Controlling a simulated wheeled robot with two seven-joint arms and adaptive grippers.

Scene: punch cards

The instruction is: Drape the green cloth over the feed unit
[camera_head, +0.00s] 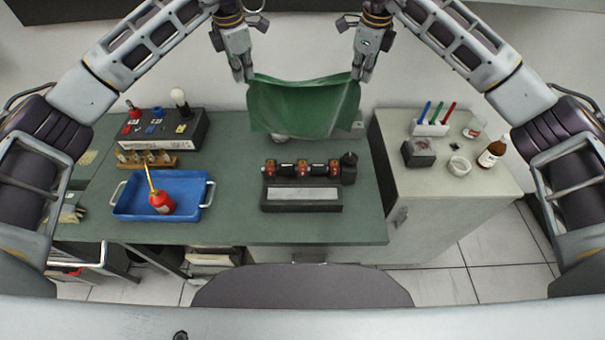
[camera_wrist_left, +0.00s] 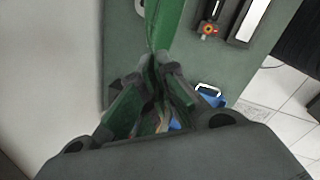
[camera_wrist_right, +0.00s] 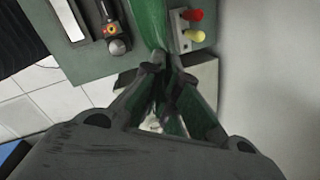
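The green cloth (camera_head: 304,106) hangs stretched between my two grippers above the back of the green table, sagging a little at its top edge. My left gripper (camera_head: 245,77) is shut on its upper left corner; the cloth also shows in the left wrist view (camera_wrist_left: 163,22). My right gripper (camera_head: 360,77) is shut on its upper right corner, and the cloth shows in the right wrist view (camera_wrist_right: 150,22). What seems to be the feed unit (camera_head: 302,185), a dark block with red-and-black rollers and a pale plate, sits uncovered on the table in front of the cloth.
Left on the table (camera_head: 230,228) are a blue tray (camera_head: 130,204) with a red oil can (camera_head: 161,201), a wooden rack (camera_head: 146,161) and a switch panel (camera_head: 163,130). A cabinet (camera_head: 448,196) with pens, a bottle and small items stands right. A pale object is partly hidden behind the cloth.

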